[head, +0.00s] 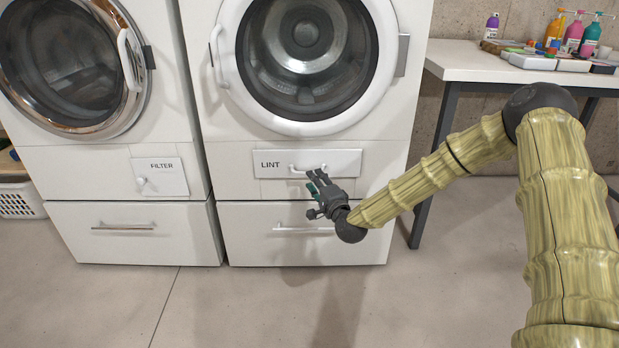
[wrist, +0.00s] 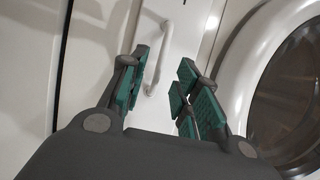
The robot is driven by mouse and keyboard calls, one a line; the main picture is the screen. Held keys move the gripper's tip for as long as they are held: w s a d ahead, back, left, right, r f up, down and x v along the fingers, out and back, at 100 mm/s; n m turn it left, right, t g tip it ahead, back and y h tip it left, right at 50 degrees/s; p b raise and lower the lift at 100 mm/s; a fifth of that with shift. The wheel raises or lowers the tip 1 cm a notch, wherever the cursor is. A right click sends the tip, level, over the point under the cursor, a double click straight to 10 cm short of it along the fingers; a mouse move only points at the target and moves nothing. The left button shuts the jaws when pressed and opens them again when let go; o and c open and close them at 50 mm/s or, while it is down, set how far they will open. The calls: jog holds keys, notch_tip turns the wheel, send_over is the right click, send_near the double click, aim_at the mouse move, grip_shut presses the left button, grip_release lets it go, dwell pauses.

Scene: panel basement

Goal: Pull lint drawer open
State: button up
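The lint drawer (head: 342,158) is a white panel marked LINT below the right machine's round door. It looks flush with the machine front. Its white bar handle (head: 300,168) is partly behind my gripper in the head view. My gripper (head: 316,182) is in front of the handle's right part, with its fingers spread and teal pads showing. In the wrist view, the handle (wrist: 157,75) shows beyond and between the fingertips of my gripper (wrist: 162,82), nearer the left finger. The gripper is open and empty. I cannot tell whether a finger touches the handle.
A lower drawer with a bar handle (head: 285,230) is under the lint drawer. The left machine has a FILTER panel (head: 160,177). A table (head: 470,62) with bottles stands at the right. The floor (head: 230,300) in front is clear.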

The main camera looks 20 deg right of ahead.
aim_at(293, 163)
jog(key=shift+w+a+b, duration=0.15)
jog(key=shift+w+b, duration=0.2)
jog(key=shift+w, duration=1)
jog(key=shift+w+a+b, duration=0.15)
jog(key=shift+w+b, duration=0.2)
jog(key=shift+w, duration=0.95)
grip_shut()
